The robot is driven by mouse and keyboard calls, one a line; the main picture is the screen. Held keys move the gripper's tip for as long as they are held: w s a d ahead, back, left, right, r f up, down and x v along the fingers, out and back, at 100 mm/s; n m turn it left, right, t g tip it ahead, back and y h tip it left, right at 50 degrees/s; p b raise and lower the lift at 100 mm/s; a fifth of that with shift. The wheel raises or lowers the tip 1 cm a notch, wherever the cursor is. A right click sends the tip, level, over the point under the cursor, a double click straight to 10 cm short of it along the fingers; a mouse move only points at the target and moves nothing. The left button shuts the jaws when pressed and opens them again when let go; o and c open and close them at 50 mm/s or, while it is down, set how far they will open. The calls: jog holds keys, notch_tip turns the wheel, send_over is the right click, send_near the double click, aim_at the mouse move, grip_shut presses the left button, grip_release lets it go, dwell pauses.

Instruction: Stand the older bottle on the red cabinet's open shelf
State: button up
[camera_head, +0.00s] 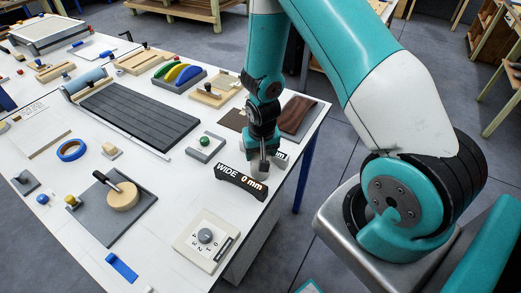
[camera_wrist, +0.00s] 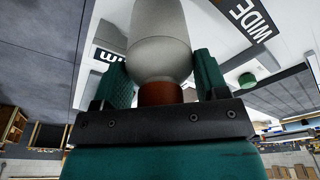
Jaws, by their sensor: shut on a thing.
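My gripper (camera_wrist: 163,76) is shut on a bottle (camera_wrist: 158,40) with a pale grey-white body and a reddish-brown neck or cap between the green fingers. In the head view my gripper (camera_head: 264,146) points down over the right edge of the white table, and the bottle (camera_head: 259,169) shows small and pale below it. I cannot tell whether its base touches the table. No date or age mark is readable on it. The red cabinet and its open shelf are not recognisable in either view.
A dial panel (camera_head: 206,239), a grey bracket with a green knob (camera_head: 205,147) and a dark brown sheet (camera_head: 299,117) are nearby.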

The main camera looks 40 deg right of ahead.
jog(key=shift+f, duration=0.3)
jog(key=shift+f, duration=0.15)
jog(key=o, duration=1.2)
